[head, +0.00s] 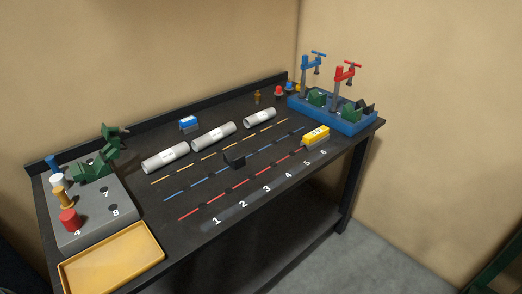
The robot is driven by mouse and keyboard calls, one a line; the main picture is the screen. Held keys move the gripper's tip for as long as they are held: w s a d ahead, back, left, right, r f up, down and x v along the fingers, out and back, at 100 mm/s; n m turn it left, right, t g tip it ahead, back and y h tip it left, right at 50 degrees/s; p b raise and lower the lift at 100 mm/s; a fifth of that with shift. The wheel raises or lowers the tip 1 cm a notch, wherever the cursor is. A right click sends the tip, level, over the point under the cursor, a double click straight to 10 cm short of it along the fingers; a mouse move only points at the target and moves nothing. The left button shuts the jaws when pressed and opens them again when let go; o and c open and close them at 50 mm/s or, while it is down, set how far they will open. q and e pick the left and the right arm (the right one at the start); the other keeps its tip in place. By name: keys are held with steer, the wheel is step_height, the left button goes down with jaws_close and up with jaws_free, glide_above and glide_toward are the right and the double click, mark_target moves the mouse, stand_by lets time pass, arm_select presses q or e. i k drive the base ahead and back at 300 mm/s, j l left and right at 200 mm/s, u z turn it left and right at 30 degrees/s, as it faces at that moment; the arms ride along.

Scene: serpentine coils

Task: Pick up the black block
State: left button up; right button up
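The black block (234,160) sits near the middle of the dark table, between the white cylinders and the numbered row. It is dark on a dark surface, so its outline is hard to make out. Neither of my grippers shows in the head view.
A grey board (95,222) with coloured pegs and a yellow tray (112,262) are at the left. White cylinders (213,135) lie behind the block. A yellow block (315,137) lies to the right. A blue tray (338,119) with clamps stands at the far right. Coloured lines cross the table.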

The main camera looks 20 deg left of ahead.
mark_target(367, 110)
steer(key=i+l, duration=0.4)
steer(key=i, duration=0.2)
steer(key=i+l, duration=0.45)
steer(key=i, duration=0.15)
steer(key=u, duration=1.35)
